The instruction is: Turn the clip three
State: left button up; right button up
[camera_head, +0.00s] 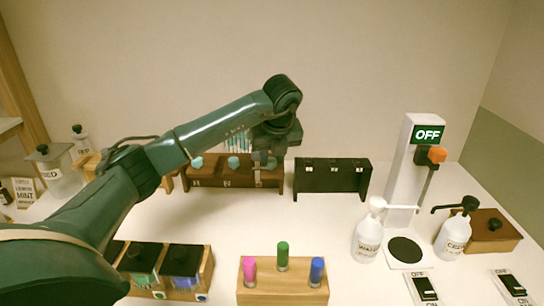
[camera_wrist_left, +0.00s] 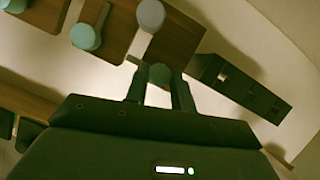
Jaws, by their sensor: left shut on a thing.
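A brown wooden rack (camera_head: 232,182) stands at the back with round-headed teal clips along it. The left clip (camera_head: 197,162) and the middle clip (camera_head: 233,162) show clear of my gripper. My left gripper (camera_head: 264,166) reaches down at the rack's right end, over the third clip, and mostly hides it. In the left wrist view the fingers (camera_wrist_left: 160,88) are close together on a dull green round piece, the third clip (camera_wrist_left: 160,74). A grey round head (camera_wrist_left: 150,15) on a pale stem lies just beyond the fingertips. My right gripper is not in view.
A black rack (camera_head: 332,180) stands close right of the brown one. A wooden block (camera_head: 283,290) with pink, green and blue vials is in front. A dispenser stand (camera_head: 408,160) reading OFF and white bottles (camera_head: 368,236) are at right. The middle table is clear.

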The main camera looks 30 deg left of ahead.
pick_arm(q)
jog(key=o, duration=1)
jog(key=v, duration=1.3)
jog(key=shift+d+r, duration=0.1)
